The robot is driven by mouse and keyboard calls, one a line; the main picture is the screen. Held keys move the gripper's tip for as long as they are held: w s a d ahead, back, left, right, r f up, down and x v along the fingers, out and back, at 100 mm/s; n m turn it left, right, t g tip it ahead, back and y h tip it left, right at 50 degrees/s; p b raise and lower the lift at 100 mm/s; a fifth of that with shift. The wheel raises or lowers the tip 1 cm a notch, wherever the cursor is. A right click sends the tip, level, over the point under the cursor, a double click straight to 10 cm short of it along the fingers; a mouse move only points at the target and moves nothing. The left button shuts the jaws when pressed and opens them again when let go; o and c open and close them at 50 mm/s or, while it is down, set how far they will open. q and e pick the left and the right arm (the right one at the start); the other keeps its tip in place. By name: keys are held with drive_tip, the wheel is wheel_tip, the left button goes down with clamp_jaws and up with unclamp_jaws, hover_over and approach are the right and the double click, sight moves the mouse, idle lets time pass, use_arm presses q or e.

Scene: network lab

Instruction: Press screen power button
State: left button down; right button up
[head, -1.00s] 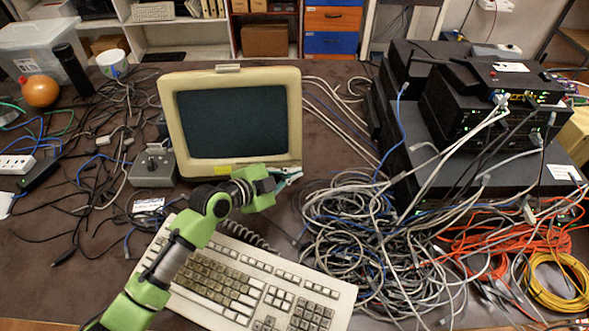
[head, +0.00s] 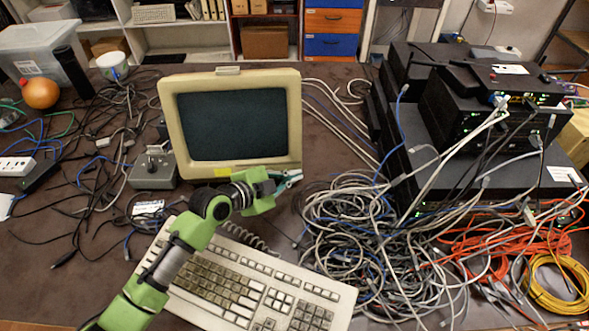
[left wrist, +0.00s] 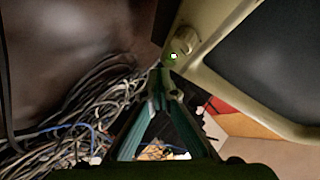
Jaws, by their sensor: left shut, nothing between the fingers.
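The beige monitor (head: 230,74) stands upright on the table with a dark screen (head: 235,122). My left gripper (head: 296,178) is shut and empty at the monitor's lower right corner. In the left wrist view, the monitor's beige frame (left wrist: 222,88) runs across the right side. A small round button with a lit green-white spot (left wrist: 174,57) sits at its edge, beside a round beige knob (left wrist: 186,39). My left fingertips (left wrist: 160,78) are close to the button; I cannot tell whether they touch. The button cannot be made out in the head view. My right gripper is not in view.
A beige keyboard (head: 290,289) lies in front of the monitor, below my left arm. A grey box with a knob (head: 153,169) stands left of the monitor. Tangled cables (head: 350,215) and stacked black network devices (head: 480,112) fill the right side.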

use_arm(q)
drive_tip(key=shift+s+r, duration=0.15)
drive_tip(key=shift+s, duration=0.25)
drive_tip(key=shift+s+r+p, duration=0.3)
drive_tip(key=shift+s+p, duration=0.2)
drive_tip(key=shift+p, duration=0.3)
drive_tip(key=shift+s+d+r+p, duration=0.1)
drive_tip(key=shift+s+r+p, duration=0.1)
drive_tip(key=shift+s+p, duration=0.5)
drive_tip(key=shift+s+d+r+p, duration=0.15)
drive_tip(key=shift+s+p, duration=0.25)
drive_tip(key=shift+s, duration=0.45)
drive_tip(key=shift+s+a+r+p, duration=0.1)
drive_tip(key=shift+s+r+p, duration=0.15)
drive_tip(key=shift+s+p, duration=0.45)
